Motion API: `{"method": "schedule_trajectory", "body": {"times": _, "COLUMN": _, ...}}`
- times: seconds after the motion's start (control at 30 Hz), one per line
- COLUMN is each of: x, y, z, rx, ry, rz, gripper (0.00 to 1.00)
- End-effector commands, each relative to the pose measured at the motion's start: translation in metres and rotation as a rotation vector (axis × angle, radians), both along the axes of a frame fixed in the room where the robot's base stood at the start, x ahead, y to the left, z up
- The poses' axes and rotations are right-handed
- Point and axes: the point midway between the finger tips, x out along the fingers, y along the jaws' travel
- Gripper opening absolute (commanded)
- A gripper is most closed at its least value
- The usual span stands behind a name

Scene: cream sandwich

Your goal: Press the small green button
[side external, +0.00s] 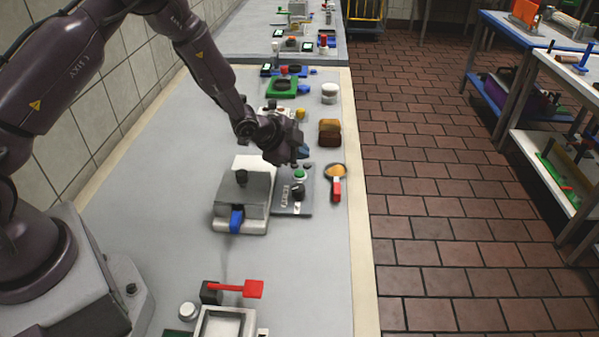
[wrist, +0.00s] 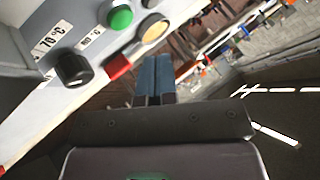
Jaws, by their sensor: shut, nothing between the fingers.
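The green button (side external: 299,174) sits on a grey control panel (side external: 307,207) beside the grey press-like machine. In the wrist view the green button (wrist: 120,18) is at the top, left of the fingertips, with a black knob (wrist: 72,68) further left. My gripper (side external: 303,152) is just above the far end of the panel in the side view, apart from the button. Its blue fingers (wrist: 155,78) are together and empty. The exact gap to the panel is hard to tell.
The grey machine with a blue handle (side external: 237,219) stands left of the panel. A red-handled scoop (side external: 336,190) lies right of it. Brown bread-like pieces (side external: 329,133) are behind. A red lever (side external: 252,289) is nearer the front. The counter between is bare.

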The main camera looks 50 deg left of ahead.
Motion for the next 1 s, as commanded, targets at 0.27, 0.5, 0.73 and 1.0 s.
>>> {"method": "schedule_trajectory", "body": {"times": 0.27, "x": 0.0, "y": 0.0, "z": -0.023, "rx": 0.0, "ry": 0.001, "rz": -0.001, "gripper": 0.0}}
{"method": "schedule_trajectory", "body": {"times": 0.5, "x": 0.0, "y": 0.0, "z": -0.025, "rx": -0.001, "ry": -0.001, "rz": -0.001, "gripper": 0.0}}
{"method": "schedule_trajectory", "body": {"times": 0.73, "x": 0.0, "y": 0.0, "z": -0.025, "rx": -0.001, "ry": -0.001, "rz": -0.001, "gripper": 0.0}}
{"method": "schedule_trajectory", "body": {"times": 1.0, "x": 0.0, "y": 0.0, "z": -0.025, "rx": -0.001, "ry": -0.001, "rz": -0.001, "gripper": 0.0}}
